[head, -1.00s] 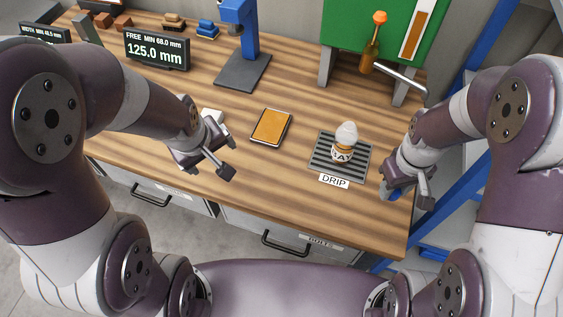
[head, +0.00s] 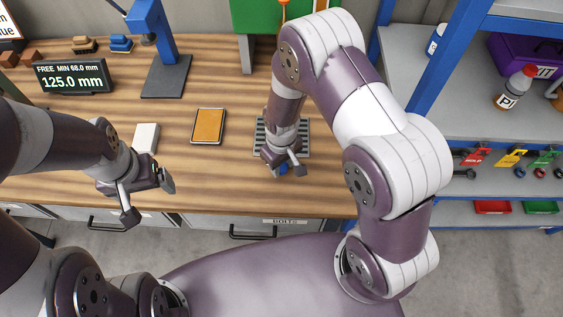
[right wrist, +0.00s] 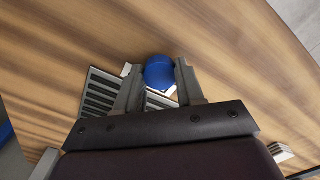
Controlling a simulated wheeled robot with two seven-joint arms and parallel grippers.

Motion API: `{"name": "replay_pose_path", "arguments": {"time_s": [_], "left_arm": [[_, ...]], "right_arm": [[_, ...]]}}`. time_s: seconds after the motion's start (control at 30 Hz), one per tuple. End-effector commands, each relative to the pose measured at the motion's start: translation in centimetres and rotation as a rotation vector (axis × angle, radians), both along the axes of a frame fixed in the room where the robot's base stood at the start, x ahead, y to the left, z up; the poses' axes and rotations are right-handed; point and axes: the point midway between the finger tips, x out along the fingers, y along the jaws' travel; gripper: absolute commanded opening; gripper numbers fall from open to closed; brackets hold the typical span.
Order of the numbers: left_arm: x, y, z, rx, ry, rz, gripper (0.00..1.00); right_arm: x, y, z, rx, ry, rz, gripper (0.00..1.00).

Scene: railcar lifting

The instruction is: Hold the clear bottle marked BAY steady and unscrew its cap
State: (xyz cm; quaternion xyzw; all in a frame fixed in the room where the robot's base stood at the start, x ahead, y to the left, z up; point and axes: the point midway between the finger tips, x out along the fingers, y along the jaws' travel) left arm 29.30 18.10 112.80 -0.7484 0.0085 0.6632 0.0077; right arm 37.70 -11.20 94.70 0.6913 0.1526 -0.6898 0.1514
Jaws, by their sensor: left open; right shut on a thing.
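My right gripper (head: 284,166) is over the front of the grey slatted drip tray (head: 303,136). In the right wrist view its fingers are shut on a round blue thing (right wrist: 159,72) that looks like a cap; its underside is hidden. A bit of blue also shows under this gripper in the head view. The slats of the tray (right wrist: 99,92) show beside the fingers. The BAY bottle cannot be made out now; my right arm covers much of the tray. My left gripper (head: 149,199) is open and empty, apart from the tray, near the table's front edge.
An orange-topped pad (head: 208,126) and a white block (head: 146,138) lie left of the tray. A display reading 125.0 mm (head: 72,77) and a blue stand (head: 153,40) are behind. Right shelves hold a red-capped bottle (head: 515,87) and a purple box (head: 528,56).

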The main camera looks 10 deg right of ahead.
Motion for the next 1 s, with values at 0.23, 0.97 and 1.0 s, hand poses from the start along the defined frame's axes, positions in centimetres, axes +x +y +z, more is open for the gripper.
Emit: {"name": "replay_pose_path", "arguments": {"time_s": [0.23, 0.97, 1.0], "left_arm": [[0.0, 0.0, 0.3, 0.0, 0.0, 0.001, 0.88], [0.0, 0.0, 0.1, 0.0, -0.001, 0.001, 0.88], [0.0, 0.0, -0.1, 0.0, 0.0, 0.001, 0.88]], "right_arm": [[0.1, 0.0, -1.3, 0.0, -0.003, 0.0, 0.01], [0.2, 0.0, -0.5, 0.002, -0.006, 0.0, 0.63], [0.2, 0.0, 0.1, 0.002, -0.007, 0.0, 0.63]]}}
